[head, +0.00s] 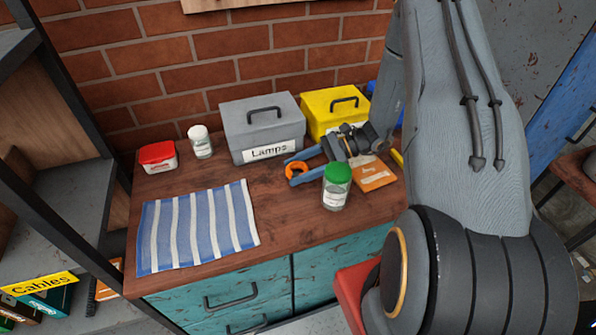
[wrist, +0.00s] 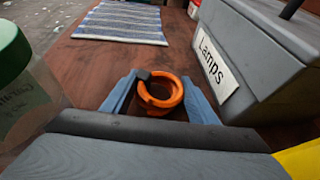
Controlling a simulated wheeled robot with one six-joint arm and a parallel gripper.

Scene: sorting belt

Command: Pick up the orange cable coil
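The orange cable coil (head: 297,170) lies on the brown wooden worktop, in front of the grey box labelled Lamps. My gripper (head: 291,171) is low over the worktop with its two blue fingers spread, one on each side of the coil. In the wrist view the coil (wrist: 160,94) lies between the open fingertips (wrist: 160,90), with a gap showing at its sides. A dark piece sits on the coil's upper left edge.
The grey Lamps box (head: 262,127) stands close behind the coil, beside a yellow box (head: 334,111). A green-lidded jar (head: 336,187) and an orange packet (head: 371,174) are near my gripper. A striped cloth (head: 197,226), a red-lidded tub (head: 158,156) and a white-lidded jar (head: 200,141) are left.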

